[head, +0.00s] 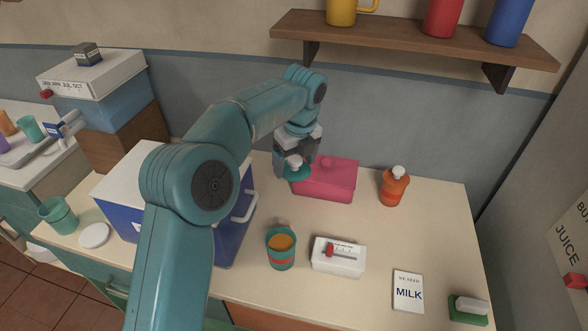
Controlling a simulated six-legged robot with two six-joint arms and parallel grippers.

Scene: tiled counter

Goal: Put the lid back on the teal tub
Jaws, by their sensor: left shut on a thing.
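My left gripper (297,159) is at the back of the counter, shut on what looks like the white knob of a teal lid (299,175). The lid is in front of the left end of a pink box (330,184); I cannot tell whether they touch. The gripper is behind the tub and well apart from it. The fingertips are partly hidden. My right gripper is not in view.
A blue and white cooler (232,236) stands left of the tub, partly behind my left arm. A white box with a red slider (339,259) is close to the tub's right. An orange bottle (394,187), a milk note (408,291) and a sponge (471,306) are farther right. A shelf (410,38) hangs above.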

